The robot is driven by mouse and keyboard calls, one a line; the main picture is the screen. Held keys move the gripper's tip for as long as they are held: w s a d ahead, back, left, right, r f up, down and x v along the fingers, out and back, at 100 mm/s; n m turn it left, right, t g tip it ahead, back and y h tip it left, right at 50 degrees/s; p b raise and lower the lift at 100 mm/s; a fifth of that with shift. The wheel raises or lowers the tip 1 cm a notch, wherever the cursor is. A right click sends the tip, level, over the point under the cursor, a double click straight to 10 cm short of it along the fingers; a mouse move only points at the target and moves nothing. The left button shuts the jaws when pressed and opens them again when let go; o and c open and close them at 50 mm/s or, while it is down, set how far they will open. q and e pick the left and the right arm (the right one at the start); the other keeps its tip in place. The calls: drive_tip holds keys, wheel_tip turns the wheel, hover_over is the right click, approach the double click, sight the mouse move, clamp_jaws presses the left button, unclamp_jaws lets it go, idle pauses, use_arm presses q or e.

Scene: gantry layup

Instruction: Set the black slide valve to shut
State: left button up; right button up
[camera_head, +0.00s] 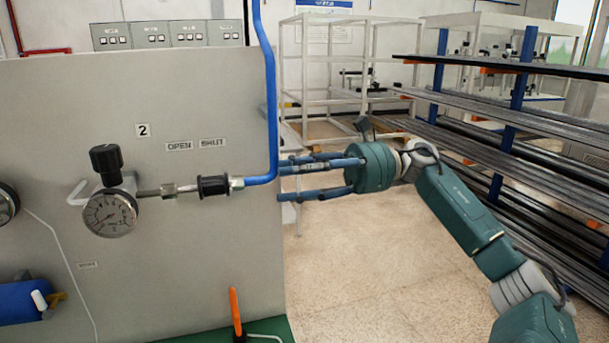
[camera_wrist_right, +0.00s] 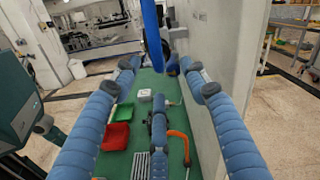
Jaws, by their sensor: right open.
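The black slide valve (camera_head: 213,186) is a short ribbed black sleeve on the thin pipe in front of the grey panel. In the head view it sits below the SHUT label (camera_head: 212,143), right of the OPEN label (camera_head: 179,146). My right gripper (camera_head: 284,178) is open and empty, right of the valve and beside the blue hose, its fingers pointing left. In the right wrist view its spread fingers (camera_wrist_right: 158,78) flank the view, with the blue hose (camera_wrist_right: 152,30) and a dark part beyond the tips; I cannot tell if that part is the valve. My left gripper is not in view.
A gauge with a black knob (camera_head: 107,165) is left of the valve. The blue hose (camera_head: 271,110) bends up at the panel's right edge. An orange-handled lever (camera_head: 235,308) stands below. A rack of long bars (camera_head: 520,120) is at the right.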

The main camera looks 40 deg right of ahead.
drive_tip(key=shift+v, duration=1.4)
